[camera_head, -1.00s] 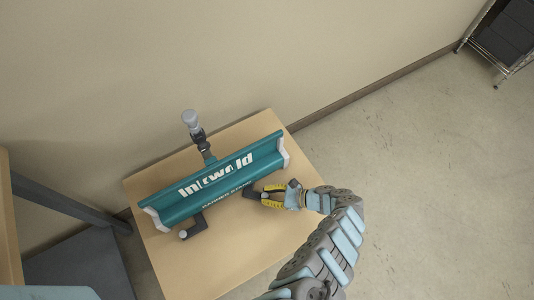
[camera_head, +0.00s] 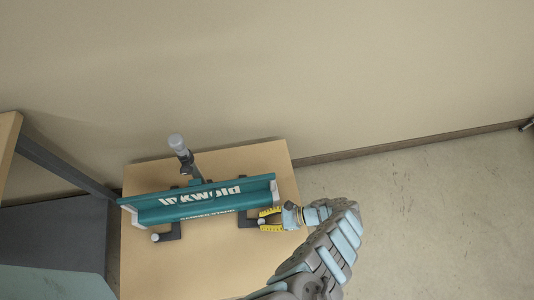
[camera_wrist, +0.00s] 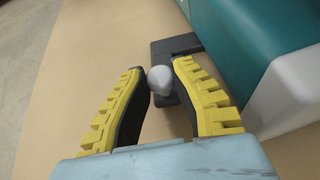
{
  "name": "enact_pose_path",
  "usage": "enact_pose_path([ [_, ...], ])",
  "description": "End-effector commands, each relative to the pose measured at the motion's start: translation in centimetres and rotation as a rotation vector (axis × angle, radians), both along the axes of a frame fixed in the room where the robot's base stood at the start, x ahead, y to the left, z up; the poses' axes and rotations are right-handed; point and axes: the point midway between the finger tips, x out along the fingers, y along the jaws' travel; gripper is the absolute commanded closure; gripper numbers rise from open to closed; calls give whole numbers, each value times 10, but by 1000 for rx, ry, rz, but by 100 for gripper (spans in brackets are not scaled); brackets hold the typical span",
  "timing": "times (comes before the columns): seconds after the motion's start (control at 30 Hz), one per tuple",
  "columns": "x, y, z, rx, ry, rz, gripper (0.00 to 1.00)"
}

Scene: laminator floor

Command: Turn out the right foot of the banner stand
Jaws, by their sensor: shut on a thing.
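The teal banner stand (camera_head: 165,213) with white end caps lies on a small wooden table, and its lettered side faces up. Its dark left foot (camera_head: 170,232) sticks out in front and ends in a pale knob. The dark right foot (camera_head: 246,221) also shows in front of the stand, near its right end. My gripper (camera_head: 264,219) comes in from the right with its yellow-edged fingers shut on the right foot. In the wrist view the fingertips close around that foot's round grey knob (camera_wrist: 160,79), and the dark foot (camera_wrist: 180,48) runs toward the teal body.
The wooden table (camera_head: 215,270) has bare top in front of the stand. A grey-tipped post (camera_head: 177,143) rises behind the stand. A wall stands close behind the table. Other furniture (camera_head: 50,250) is at the left; open floor (camera_head: 430,220) is at the right.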

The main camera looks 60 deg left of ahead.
Motion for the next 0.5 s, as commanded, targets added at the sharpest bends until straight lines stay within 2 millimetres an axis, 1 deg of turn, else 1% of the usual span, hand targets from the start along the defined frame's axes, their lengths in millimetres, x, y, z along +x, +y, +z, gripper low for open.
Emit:
enact_pose_path([
  [0.03,-2,1,3,5,6,5,100],
  [0.47,-3,1,3,5,7,8,100],
  [0.5,-3,1,3,5,7,8,71],
])
